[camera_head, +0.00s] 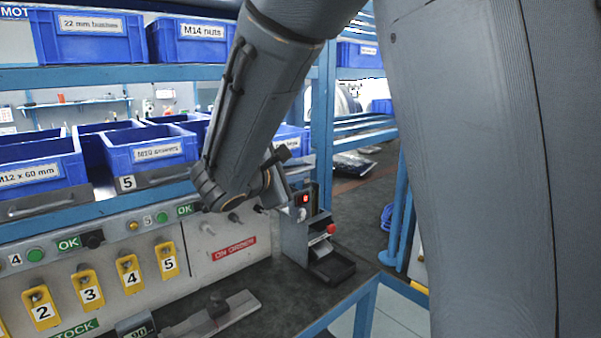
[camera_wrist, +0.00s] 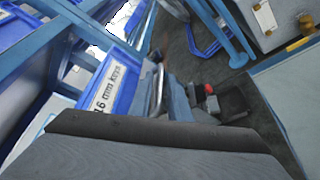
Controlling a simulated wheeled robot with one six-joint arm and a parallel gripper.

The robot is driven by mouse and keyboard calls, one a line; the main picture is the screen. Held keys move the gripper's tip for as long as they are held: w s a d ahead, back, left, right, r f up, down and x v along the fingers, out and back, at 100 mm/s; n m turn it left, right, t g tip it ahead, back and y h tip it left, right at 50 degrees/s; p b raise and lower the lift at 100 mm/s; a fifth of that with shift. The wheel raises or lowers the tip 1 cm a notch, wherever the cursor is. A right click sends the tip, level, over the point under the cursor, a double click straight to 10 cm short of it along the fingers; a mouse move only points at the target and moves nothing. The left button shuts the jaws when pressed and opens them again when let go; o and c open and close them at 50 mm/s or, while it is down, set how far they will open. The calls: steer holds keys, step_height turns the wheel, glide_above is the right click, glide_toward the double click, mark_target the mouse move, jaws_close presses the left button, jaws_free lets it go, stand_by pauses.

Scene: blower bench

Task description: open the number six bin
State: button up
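A blue bin (camera_head: 289,133) sits on the shelf just behind my arm, right of the bin marked 5. Its label, ending in "keys", also shows in the wrist view (camera_wrist: 108,88). No number 6 plate shows; my wrist covers that part of the shelf front. A grey upright bar (camera_wrist: 155,92) stands close to this bin's front in the wrist view; I cannot tell whether it is a handle. My gripper (camera_head: 277,182) is at the shelf front beside this bin, mostly hidden behind my wrist.
Bin 5 (camera_head: 147,147) and an M12 x 60 mm bin (camera_head: 42,172) stand to the left. Below are a panel with yellow numbered tags (camera_head: 129,273) and a small device with a red knob (camera_head: 308,230). Blue posts (camera_head: 398,215) stand at right.

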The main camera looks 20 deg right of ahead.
steer(key=b+v, duration=0.1)
steer(key=v, duration=0.5)
stand_by(0.4)
